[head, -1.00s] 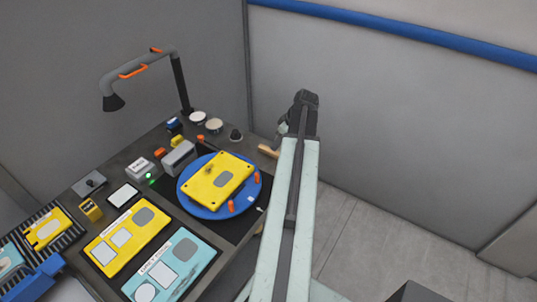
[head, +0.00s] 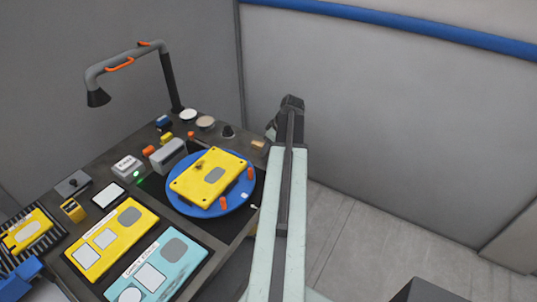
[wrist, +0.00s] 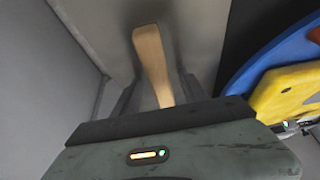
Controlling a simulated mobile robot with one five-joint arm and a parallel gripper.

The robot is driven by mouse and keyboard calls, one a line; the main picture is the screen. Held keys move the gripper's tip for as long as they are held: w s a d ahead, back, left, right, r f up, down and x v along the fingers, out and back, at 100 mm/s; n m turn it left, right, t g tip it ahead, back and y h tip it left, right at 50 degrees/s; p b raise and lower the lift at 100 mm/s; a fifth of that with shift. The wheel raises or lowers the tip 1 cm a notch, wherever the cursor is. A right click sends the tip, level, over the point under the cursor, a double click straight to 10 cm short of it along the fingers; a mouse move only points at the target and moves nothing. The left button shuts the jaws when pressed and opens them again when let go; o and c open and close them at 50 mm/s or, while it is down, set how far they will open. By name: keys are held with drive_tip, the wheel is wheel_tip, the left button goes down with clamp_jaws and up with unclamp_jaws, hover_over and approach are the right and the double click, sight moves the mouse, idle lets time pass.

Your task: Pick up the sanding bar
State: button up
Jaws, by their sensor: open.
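The tan wooden bar, which looks like the sanding bar (head: 258,144), lies at the right back edge of the dark workbench, just beyond the blue turntable. My gripper (head: 271,133) is right beside it in the head view, and the arm hides part of the bar. In the wrist view the bar (wrist: 151,55) runs lengthwise away from me between the two dark fingers of my gripper (wrist: 158,88). The fingers are open, with a gap on each side of the bar. Its near end is hidden behind the gripper body.
The blue turntable (head: 181,202) with a yellow plate (head: 190,187) and orange clamps stands left of the bar; both also show at the wrist view's right. A grey wall (head: 390,110) rises behind. Small jars and a lamp (head: 172,85) stand at the back.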

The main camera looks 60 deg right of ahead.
clamp_jaws()
drive_tip(key=shift+r, duration=0.15)
wheel_tip(320, 180, up, 10)
drive_tip(key=p, duration=1)
